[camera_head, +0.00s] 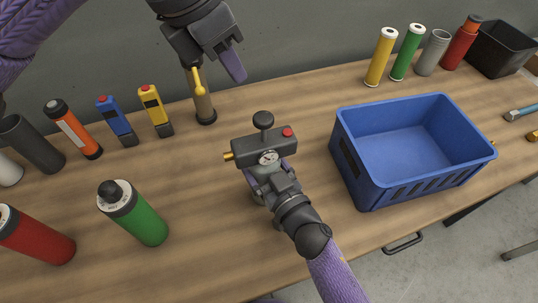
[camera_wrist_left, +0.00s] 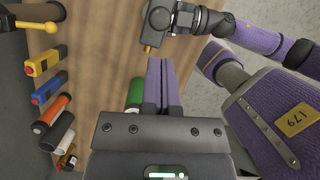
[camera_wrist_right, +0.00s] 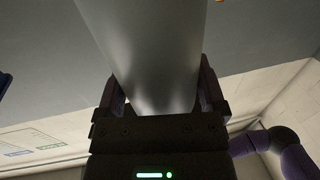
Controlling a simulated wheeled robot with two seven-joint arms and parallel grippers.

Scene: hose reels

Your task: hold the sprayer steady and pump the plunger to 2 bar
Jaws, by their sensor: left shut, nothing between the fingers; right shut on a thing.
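The sprayer (camera_head: 250,147) is in the middle of the head view, with a dark head, a brass nozzle at its left, a red button and a round gauge (camera_head: 268,157). The gauge reading is too small to tell. The plunger's black ball knob (camera_head: 263,120) stands above the head. My right gripper (camera_head: 262,180) is shut on the sprayer; its grey body (camera_wrist_right: 155,45) fills the space between the fingers in the right wrist view. My left gripper (camera_head: 234,66) is shut and empty, behind and above the knob, apart from it. The sprayer also shows in the left wrist view (camera_wrist_left: 158,18).
A blue crate (camera_head: 360,185) stands right of the sprayer. A yellow-handled valve piece (camera_head: 203,100) stands below the left gripper. Green (camera_head: 145,222) and red (camera_head: 40,238) canisters stand front left. Several bottles and a black bin (camera_head: 505,50) line the back right.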

